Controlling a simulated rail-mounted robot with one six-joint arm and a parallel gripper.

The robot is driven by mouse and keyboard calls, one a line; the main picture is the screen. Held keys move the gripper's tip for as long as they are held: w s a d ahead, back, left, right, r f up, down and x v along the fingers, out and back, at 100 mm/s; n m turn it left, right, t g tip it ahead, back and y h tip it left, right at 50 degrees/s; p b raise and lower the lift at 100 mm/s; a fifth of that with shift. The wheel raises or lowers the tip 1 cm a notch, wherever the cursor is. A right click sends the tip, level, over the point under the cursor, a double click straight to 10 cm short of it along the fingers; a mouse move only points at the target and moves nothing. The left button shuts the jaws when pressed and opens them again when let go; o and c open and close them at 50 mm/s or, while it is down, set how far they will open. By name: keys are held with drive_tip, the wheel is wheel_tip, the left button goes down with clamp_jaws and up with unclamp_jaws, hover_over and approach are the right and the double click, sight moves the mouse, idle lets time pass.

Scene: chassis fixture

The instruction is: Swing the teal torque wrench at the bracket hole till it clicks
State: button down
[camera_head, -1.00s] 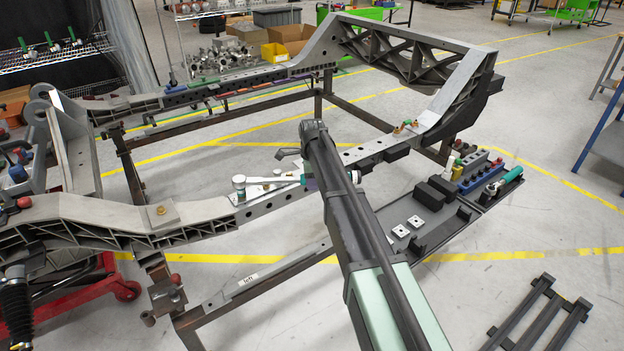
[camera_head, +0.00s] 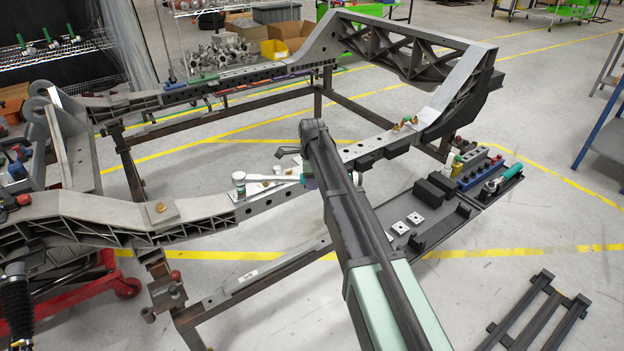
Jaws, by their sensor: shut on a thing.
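My gripper (camera_head: 308,181) is at the handle end, mostly hidden behind my arm, and is shut on the wrench. A brass-coloured bolt (camera_head: 277,170) shows on the bracket, behind the shaft.
A dark tray (camera_head: 440,235) at right holds black blocks and small plates. Beside it are blue sockets (camera_head: 473,178) and another teal-handled tool (camera_head: 505,176). The chassis frame (camera_head: 190,208) extends left and behind. Open floor lies at front right, with a black rack (camera_head: 540,310).

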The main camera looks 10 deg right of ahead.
drive_tip(key=shift+s, duration=0.1)
drive_tip(key=shift+s, duration=0.15)
drive_tip(key=shift+r+p, duration=1.1)
wheel_tip(320, 180, up, 5)
drive_tip(key=p, duration=0.5)
drive_tip(key=shift+f, duration=0.1)
idle(0.5)
